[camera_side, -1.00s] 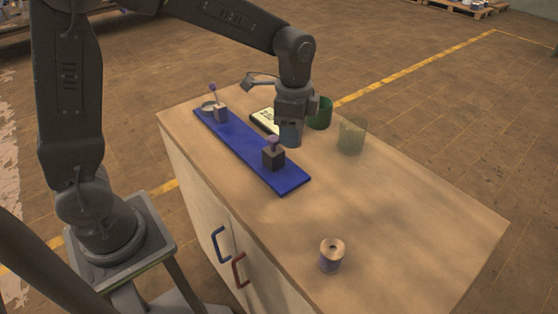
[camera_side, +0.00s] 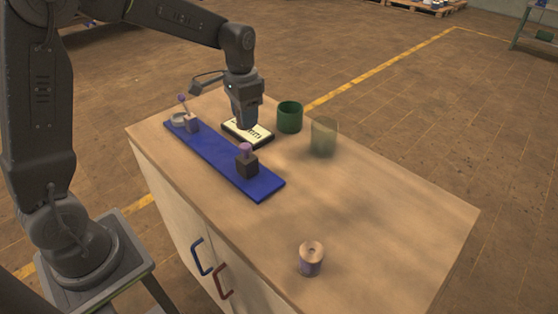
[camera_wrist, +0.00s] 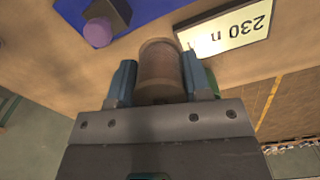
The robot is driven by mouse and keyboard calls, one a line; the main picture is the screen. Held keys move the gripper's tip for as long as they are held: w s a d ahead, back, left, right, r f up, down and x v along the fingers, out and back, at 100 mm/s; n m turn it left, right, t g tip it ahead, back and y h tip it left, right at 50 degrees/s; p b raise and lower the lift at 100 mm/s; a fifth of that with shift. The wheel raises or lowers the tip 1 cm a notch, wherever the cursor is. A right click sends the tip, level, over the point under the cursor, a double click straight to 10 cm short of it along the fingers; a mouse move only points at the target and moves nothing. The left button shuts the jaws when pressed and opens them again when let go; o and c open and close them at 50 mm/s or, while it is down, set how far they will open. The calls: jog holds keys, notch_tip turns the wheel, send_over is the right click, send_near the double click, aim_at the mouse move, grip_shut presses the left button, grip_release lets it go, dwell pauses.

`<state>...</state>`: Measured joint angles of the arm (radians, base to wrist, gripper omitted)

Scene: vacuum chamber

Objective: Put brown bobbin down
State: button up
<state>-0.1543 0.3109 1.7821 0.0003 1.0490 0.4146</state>
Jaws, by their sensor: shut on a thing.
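The brown bobbin (camera_wrist: 160,70) is between the blue fingers of my gripper (camera_wrist: 160,82) in the wrist view, with a finger pressed to each side. In the side view my gripper (camera_side: 243,125) points down at the display (camera_side: 262,138), and its tip overlaps the display's upper edge. The bobbin is largely hidden there. In the wrist view the display (camera_wrist: 228,30) lies just beyond the bobbin to the right. I cannot tell whether the bobbin touches the tabletop.
A blue mat (camera_side: 215,158) carries a dark block with a purple knob (camera_side: 246,165) and a second knobbed lever (camera_side: 190,119). A green cup (camera_side: 290,117) and a see-through cup (camera_side: 324,137) stand right. Another bobbin (camera_side: 311,262) stands near the front; the right tabletop is clear.

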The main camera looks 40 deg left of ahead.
send_over(284, 169)
notch_tip(284, 169, down, 6)
jog(key=shift+f, duration=2.05)
jog(key=shift+f, duration=0.1)
jog(key=shift+f, duration=0.1)
jog(key=o, duration=0.9)
notch_tip(284, 169, up, 12)
jog(key=shift+r, duration=0.25)
